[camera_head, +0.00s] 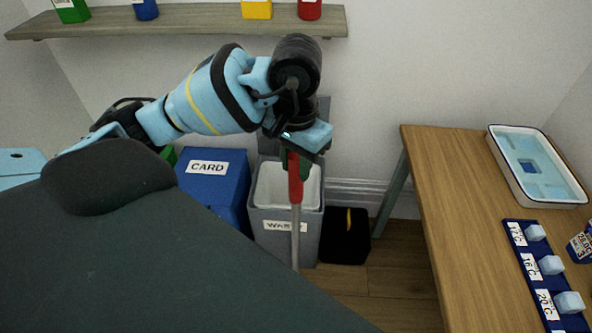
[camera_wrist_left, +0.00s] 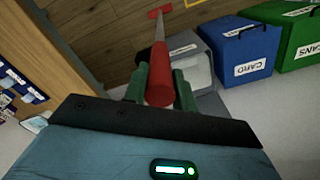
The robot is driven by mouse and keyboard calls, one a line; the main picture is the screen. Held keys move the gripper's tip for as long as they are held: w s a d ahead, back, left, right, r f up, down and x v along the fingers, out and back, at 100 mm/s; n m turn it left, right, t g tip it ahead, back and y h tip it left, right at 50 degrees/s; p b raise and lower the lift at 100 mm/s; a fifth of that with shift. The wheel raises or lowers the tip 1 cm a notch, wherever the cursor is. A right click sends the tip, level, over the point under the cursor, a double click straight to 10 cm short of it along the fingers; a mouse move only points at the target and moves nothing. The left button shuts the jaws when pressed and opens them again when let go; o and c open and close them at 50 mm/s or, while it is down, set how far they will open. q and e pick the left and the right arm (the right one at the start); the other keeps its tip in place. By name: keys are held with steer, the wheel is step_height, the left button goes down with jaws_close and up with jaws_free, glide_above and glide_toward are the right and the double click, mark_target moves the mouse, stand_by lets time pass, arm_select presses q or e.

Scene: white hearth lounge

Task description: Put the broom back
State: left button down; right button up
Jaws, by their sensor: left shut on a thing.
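The broom (camera_head: 295,188) has a red grip and a thin grey stick, and hangs roughly upright in front of the grey waste bin. My left gripper (camera_head: 290,158) is shut on its red grip near the top. The lower end of the broom is hidden in the head view by my own dark body. In the left wrist view the red grip (camera_wrist_left: 159,82) sits between the green fingers of my gripper (camera_wrist_left: 160,90), and the stick runs away to a small red end over the wooden floor. My right gripper is not in view.
The grey waste bin (camera_head: 308,235) stands behind the broom, beside the blue card bin (camera_head: 215,183). A black box (camera_head: 345,250) is on the floor to the right. A wooden table (camera_head: 445,215) with a tray (camera_head: 575,198) is at right. A shelf (camera_head: 190,22) hangs above.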

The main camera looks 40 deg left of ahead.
arm_select(q)
steer(key=shift+w+a+f, duration=0.1)
steer(key=shift+w+a, duration=0.15)
steer(key=shift+w, duration=0.2)
steer(key=shift+f+p, duration=0.3)
steer(key=shift+f, duration=1.4)
steer(key=shift+f, duration=0.15)
steer(key=c, duration=1.1)
jaws_free()
